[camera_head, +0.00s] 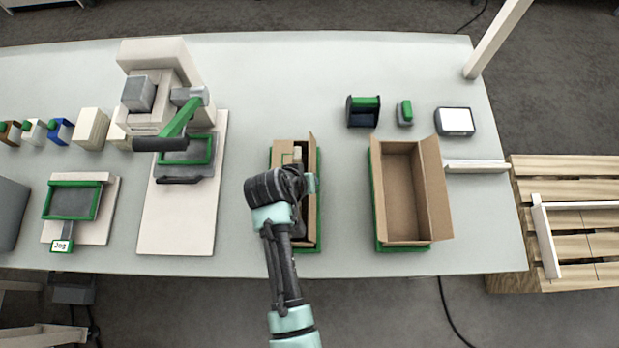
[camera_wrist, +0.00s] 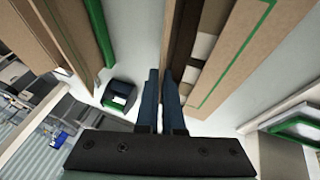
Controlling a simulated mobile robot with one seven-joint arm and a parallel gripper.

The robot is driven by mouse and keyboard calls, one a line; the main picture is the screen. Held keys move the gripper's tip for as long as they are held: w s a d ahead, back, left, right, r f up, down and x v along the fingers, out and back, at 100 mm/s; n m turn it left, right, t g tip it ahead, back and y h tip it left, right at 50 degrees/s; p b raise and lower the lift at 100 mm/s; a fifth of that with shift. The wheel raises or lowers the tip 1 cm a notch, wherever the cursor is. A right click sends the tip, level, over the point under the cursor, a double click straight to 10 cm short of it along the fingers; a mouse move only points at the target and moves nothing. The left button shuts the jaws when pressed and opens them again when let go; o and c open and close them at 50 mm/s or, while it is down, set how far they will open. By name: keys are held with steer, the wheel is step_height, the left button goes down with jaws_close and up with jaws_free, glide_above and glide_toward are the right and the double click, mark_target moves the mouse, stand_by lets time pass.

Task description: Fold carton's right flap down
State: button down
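A brown carton (camera_head: 310,225) stands in a green-edged base in the middle of the table, partly hidden by my arm. A brown flap (camera_head: 312,160) stands up along its right side. Dark and pale items (camera_wrist: 204,46) show inside it in the wrist view. My gripper (camera_wrist: 161,72) is above this carton, at its right side in the head view, where my wrist hides the fingertips. Contact with the flap cannot be told.
A second, empty open carton (camera_head: 405,190) stands to the right, its right flap leaning outward. Small green-and-dark holders (camera_head: 363,111) and a white-topped device (camera_head: 455,121) sit behind it. A tall press-like machine (camera_head: 160,85) stands left. Clear table lies between the cartons.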

steer(key=shift+a, duration=0.1)
stand_by(0.4)
steer(key=a+h+b, duration=0.1)
steer(key=h+b, duration=0.1)
steer(key=b, duration=0.1)
steer(key=f+n+h+b, duration=0.1)
steer(key=h+b, duration=0.2)
steer(key=a+f+n+t+h+b, duration=0.1)
steer(key=h+b, duration=0.2)
steer(key=b, duration=0.1)
steer(key=shift+a+f, duration=0.1)
steer(key=shift+a, duration=0.25)
stand_by(0.3)
steer(key=c, duration=1)
jaws_free()
steer(key=shift+c, duration=0.2)
